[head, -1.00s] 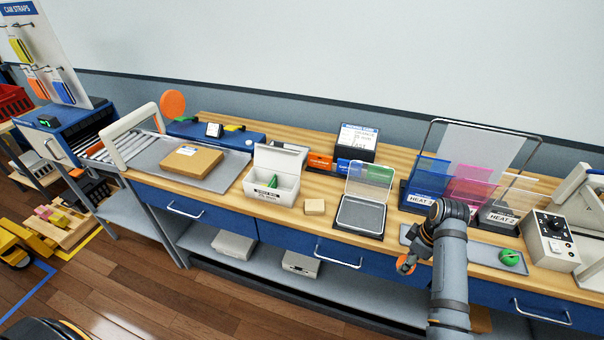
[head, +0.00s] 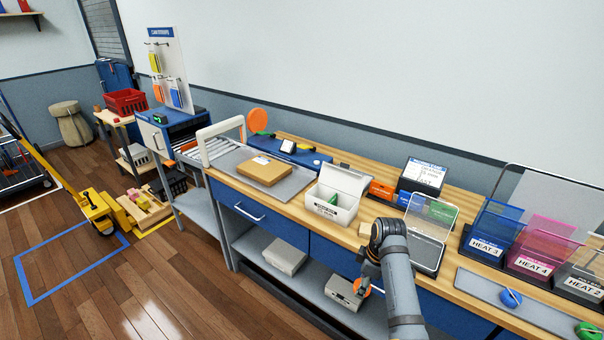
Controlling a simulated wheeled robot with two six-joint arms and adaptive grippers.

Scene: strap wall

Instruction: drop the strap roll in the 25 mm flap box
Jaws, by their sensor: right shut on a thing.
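My right gripper (head: 366,284) is shut on an orange strap roll (head: 361,287), largely hidden by the gripper. It holds the roll in front of the workbench, below the top's front edge. A white flap box (head: 327,208) stands on the bench with its lid up and something green inside; its label is too small to read. The box is up and to the left of my gripper in the head view, well apart from it. My left gripper is not in view.
A cardboard parcel (head: 264,171) lies on a grey mat left of the flap box. A clear-lidded tray (head: 425,248) stands to its right. Coloured HEAT bins (head: 490,236), a blue roll (head: 511,298) and a green roll (head: 588,331) are further right. Open floor lies at the left.

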